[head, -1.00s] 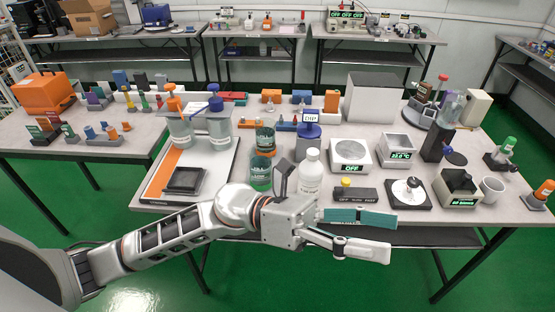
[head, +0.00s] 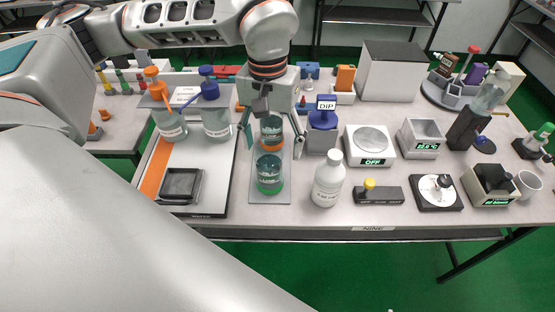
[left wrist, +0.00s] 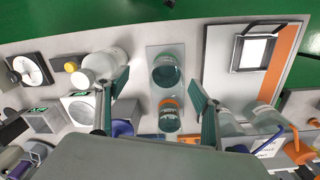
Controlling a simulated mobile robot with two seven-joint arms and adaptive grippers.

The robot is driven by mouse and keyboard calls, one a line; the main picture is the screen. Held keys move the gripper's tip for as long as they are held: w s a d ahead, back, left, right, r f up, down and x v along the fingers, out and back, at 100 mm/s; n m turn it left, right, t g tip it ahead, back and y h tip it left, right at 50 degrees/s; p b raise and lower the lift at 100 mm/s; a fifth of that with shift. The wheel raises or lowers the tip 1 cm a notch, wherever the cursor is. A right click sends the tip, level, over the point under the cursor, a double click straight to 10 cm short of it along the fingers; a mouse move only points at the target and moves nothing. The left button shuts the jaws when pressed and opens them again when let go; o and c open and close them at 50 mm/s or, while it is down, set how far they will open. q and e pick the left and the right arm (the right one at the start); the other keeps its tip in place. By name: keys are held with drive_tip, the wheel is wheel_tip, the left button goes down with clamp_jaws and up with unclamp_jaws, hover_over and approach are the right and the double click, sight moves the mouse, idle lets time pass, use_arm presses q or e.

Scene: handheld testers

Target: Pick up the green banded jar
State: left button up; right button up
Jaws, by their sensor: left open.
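The green banded jar (head: 269,172) is a clear jar with a green band low down, upright on a grey mat (head: 285,190). An orange banded jar (head: 271,133) stands just behind it. My left gripper (head: 271,148) is open and empty, pointing down, with its fingers on either side of the orange banded jar in the head view. In the left wrist view, the green banded jar (left wrist: 165,72) lies near the fingertips' gap (left wrist: 158,80), and the orange banded jar (left wrist: 169,116) is closer to the palm. Contact cannot be told. My right gripper is not in view.
A white bottle (head: 328,180) stands close right of the green banded jar. Blue-topped (head: 216,120) and orange-topped (head: 168,115) bottles stand left, by a dark tray (head: 181,185).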

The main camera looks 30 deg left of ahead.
sight(269, 156)
use_arm(q)
drive_tip(key=shift+y, duration=0.3)
drive_tip(key=f, duration=0.2)
drive_tip(key=w+a+f, duration=0.1)
drive_tip(key=f, duration=0.1)
drive_tip(key=a+f, duration=0.1)
drive_tip(key=f, duration=0.2)
drive_tip(key=shift+w+b, duration=0.25)
drive_tip(key=shift+b, duration=0.1)
clamp_jaws()
drive_tip(key=shift+r, duration=0.1)
